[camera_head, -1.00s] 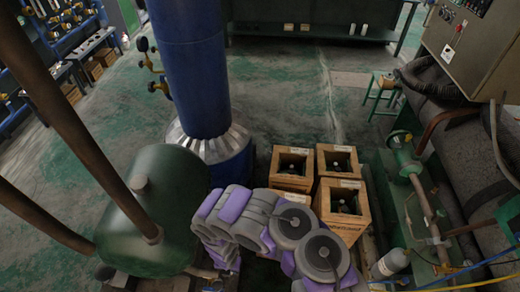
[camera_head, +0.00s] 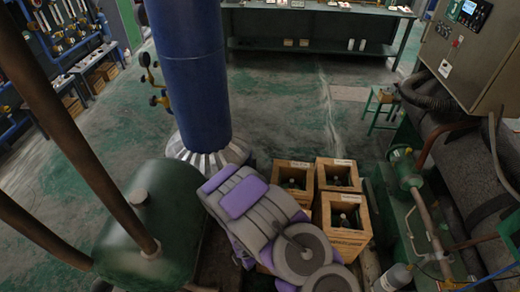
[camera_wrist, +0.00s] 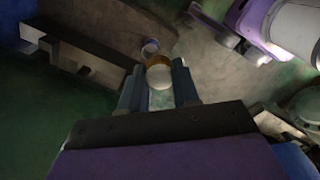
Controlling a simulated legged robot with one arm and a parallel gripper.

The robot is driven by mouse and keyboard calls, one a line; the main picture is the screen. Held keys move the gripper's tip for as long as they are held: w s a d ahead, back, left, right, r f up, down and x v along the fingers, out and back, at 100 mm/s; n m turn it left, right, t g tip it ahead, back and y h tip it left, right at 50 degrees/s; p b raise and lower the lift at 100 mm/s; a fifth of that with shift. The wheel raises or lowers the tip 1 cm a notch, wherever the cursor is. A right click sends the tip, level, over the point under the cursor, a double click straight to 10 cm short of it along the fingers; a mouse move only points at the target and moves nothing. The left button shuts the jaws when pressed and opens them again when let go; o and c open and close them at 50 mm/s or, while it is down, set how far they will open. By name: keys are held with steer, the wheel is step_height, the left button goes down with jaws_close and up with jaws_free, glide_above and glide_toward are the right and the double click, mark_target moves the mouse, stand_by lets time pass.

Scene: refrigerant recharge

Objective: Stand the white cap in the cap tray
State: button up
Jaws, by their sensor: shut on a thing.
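In the wrist view, my gripper (camera_wrist: 158,88) is shut on the white cap (camera_wrist: 159,76). The cap shows a round pale face with an orange-brown rim above it, between the two blue-grey fingers. In the head view, the gripper and cap are out of sight, and only my grey and purple arm links show. I cannot make out the cap tray in either view.
Wooden crates with bottles (camera_head: 345,240) stand right of my arm. A green tank (camera_head: 150,225) and blue column (camera_head: 195,80) stand left. A bench (camera_head: 320,30) with small items is at the back; a green stool (camera_head: 382,108) stands right. The floor between is clear.

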steer(key=w+d+r+m, duration=0.4)
steer(key=d+r+m, duration=0.2)
steer(key=r+m, duration=0.2)
steer(key=w+d+r+m, duration=0.5)
steer(key=r+m, duration=0.3)
steer(key=r, duration=0.5)
steer(key=w+d+r+m+b, duration=0.1)
steer(key=w+d+r+m, duration=0.4)
steer(key=d+r+m, duration=0.3)
step_height(320, 180, up, 3)
steer(key=shift+r+m, duration=0.1)
steer(key=shift+m, duration=0.5)
steer(key=shift+d, duration=0.2)
